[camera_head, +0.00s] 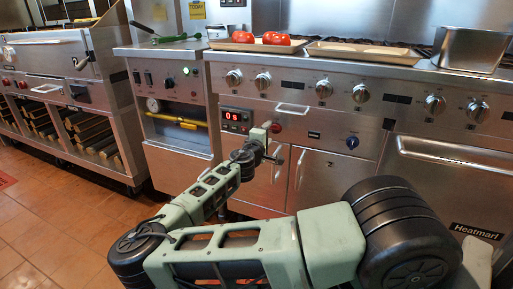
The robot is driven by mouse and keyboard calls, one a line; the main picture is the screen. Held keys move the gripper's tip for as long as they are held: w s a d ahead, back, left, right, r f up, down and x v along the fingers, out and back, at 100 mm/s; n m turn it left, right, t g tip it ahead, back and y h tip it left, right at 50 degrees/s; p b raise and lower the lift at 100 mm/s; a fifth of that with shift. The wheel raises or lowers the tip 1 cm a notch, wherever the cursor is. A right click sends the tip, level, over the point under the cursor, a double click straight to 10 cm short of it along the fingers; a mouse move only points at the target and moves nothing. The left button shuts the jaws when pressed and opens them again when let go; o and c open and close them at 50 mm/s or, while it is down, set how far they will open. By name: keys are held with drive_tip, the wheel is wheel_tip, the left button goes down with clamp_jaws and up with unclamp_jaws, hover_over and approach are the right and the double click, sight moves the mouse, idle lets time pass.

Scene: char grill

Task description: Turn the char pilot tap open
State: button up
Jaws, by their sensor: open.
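My gripper (271,144) is small in the view, at the end of my green arm, in front of the range's lower panel. Its jaws are open and nothing shows between them. A red knob (275,127) sits just behind it, beside the red digital display (236,116); I cannot tell whether they touch. A blue knob (352,142) is on the panel to the right. A yellow handle (188,124) lies roughly level on a pipe in the open bay at left, with a round gauge (153,105). No readable label shows which of these is the char pilot tap.
An oven handle (455,150) projects at right. Open tiled floor (60,215) lies at left.

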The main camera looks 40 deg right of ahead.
drive_tip(key=p+v, duration=0.1)
drive_tip(key=v, duration=1.4)
drive_tip(key=shift+s+a, duration=0.15)
drive_tip(key=shift+a, duration=0.05)
drive_tip(key=s+a+f+m+g+y, duration=0.25)
drive_tip(key=s+f+g+y, duration=0.25)
drive_tip(key=s+f+g, duration=0.5)
drive_tip(key=s+a+f+y, duration=0.1)
drive_tip(key=s+a+y, duration=0.35)
drive_tip(key=a, duration=0.45)
drive_tip(key=s+a+y, duration=0.4)
drive_tip(key=s+a, duration=0.1)
drive_tip(key=a, duration=0.5)
drive_tip(key=s+a+r+n+t+y, duration=0.25)
drive_tip(key=a+r, duration=0.25)
drive_tip(key=r, duration=0.5)
drive_tip(key=s+a+r+n+t+y, duration=0.1)
drive_tip(key=s+a+r+n, duration=0.2)
drive_tip(key=a+r, duration=0.5)
wheel_tip(320, 180, up, 30)
drive_tip(key=d+p, duration=0.2)
drive_tip(key=p, duration=2.6)
drive_tip(key=shift+d, duration=0.25)
